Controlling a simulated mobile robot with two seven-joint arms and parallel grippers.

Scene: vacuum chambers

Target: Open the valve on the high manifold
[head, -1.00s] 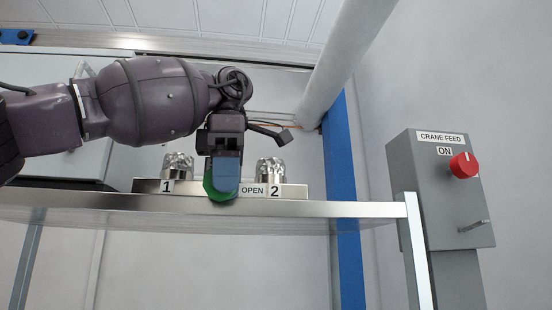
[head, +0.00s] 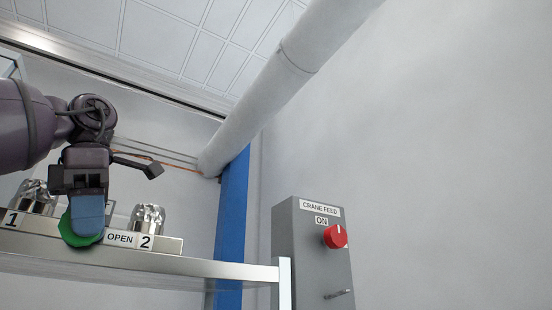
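The manifold (head: 172,246) is a pale bar on the high shelf, with labels 1, OPEN and 2. A green valve knob (head: 67,229) sits between the two numbered fittings, partly hidden by my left gripper. My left gripper (head: 88,222) points down, and its blue finger overlaps the front of the knob. The other finger is hidden, so its grip on the knob cannot be told. Clear-topped metal fittings stand at label 1 (head: 33,196) and label 2 (head: 148,218). My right gripper is out of view.
The shelf's metal front edge (head: 225,268) runs below the manifold. A grey CRANE FEED box (head: 310,262) with a red knob (head: 335,236) marked ON stands at the right. A blue post (head: 233,205) and a thick white pipe (head: 270,92) rise behind.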

